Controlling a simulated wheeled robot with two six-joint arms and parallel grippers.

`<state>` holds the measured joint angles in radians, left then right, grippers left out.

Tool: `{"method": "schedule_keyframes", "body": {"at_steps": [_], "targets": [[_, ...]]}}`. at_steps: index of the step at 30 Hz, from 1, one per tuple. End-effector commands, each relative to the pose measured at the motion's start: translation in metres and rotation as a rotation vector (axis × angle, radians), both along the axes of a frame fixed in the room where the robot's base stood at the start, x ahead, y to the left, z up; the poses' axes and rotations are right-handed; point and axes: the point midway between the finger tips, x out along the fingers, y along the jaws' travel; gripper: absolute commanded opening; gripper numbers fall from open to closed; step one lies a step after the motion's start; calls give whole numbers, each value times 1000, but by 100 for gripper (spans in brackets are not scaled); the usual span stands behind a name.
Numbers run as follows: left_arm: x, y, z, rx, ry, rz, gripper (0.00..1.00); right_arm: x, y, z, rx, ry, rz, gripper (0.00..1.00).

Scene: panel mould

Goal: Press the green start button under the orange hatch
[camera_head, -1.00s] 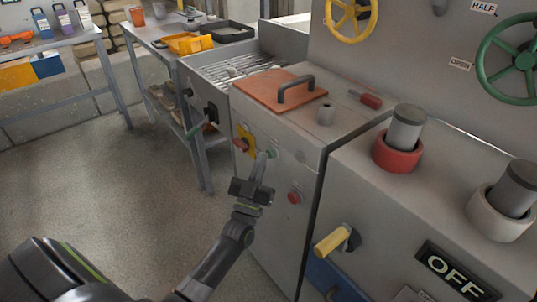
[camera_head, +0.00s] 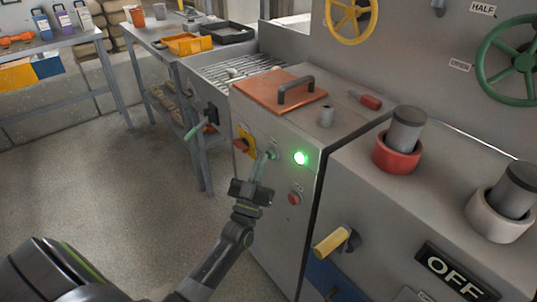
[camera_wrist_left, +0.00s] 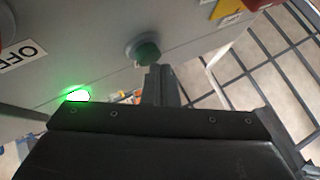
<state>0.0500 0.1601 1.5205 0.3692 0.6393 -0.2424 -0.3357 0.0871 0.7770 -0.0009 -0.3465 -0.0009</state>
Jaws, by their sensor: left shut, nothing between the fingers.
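The orange hatch (camera_head: 259,97) with its dark handle lies flat and closed on top of the grey machine cabinet. The green start button (camera_head: 272,154) is on the cabinet front below the hatch. My left gripper (camera_head: 265,158) is shut and empty, its fingertips at the button; they partly hide it in the head view. In the left wrist view the green button (camera_wrist_left: 147,51) shows just beyond the shut fingertips (camera_wrist_left: 160,71), touching or very nearly so. A green lamp (camera_head: 300,158) right of the button is lit. My right gripper is not in view.
A red button (camera_head: 294,198) sits below the lamp, and an orange-yellow switch (camera_head: 246,141) is left of the green button. A yellow-handled lever (camera_head: 333,242) sticks out at the right. A screwdriver (camera_head: 366,100) lies on the cabinet top. The floor at left is clear.

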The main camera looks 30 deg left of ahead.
Motion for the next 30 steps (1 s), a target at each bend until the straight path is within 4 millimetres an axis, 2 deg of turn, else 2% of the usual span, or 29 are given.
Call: {"method": "schedule_keyframes", "body": {"at_steps": [5,16,30], "targets": [[-9,3,1,1,0,1,0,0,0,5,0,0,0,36],[-12,5,0,1,1,1,0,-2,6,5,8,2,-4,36],[-52,21,1,1,1,1,0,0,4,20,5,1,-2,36]]}}
